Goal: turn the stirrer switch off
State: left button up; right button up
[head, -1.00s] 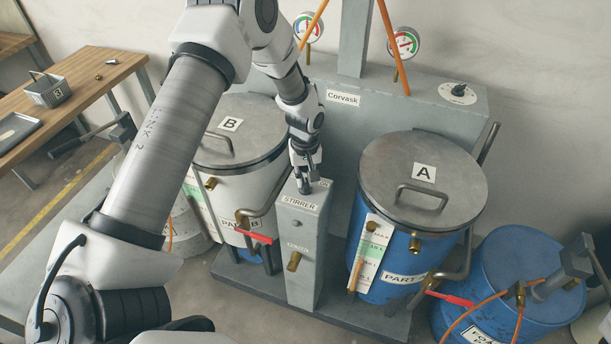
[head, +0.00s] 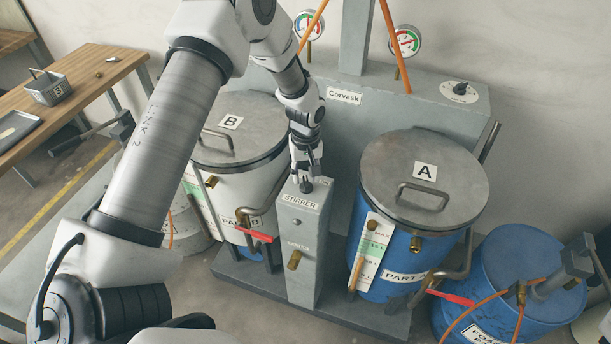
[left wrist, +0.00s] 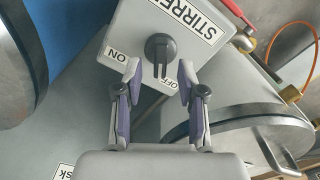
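The stirrer switch is a dark knob (head: 306,187) on top of the narrow grey box (head: 304,232) labelled STIRRER. In the left wrist view the knob (left wrist: 160,47) sits on the box's pale top, its lever pointing down the picture, close beside the OFF label (left wrist: 170,84). The ON label (left wrist: 118,54) is to its left. My left gripper (head: 306,174) is just above the knob in the head view. In the left wrist view its two fingers (left wrist: 158,76) are spread, one on each side of the lever's end, with a gap visible on both sides. My right gripper does not show.
A white vessel B (head: 238,130) stands left of the box and a blue vessel A (head: 424,180) right of it. Behind is a grey cabinet (head: 400,95) with gauges and another dark knob (head: 460,88). A blue drum (head: 520,268) stands at the right.

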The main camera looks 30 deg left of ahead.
aim_at(305, 178)
pick_arm(q)
notch_tip(305, 178, up, 11)
jog(key=shift+f, duration=0.15)
jog(key=shift+w+a, duration=0.1)
dwell(0.3)
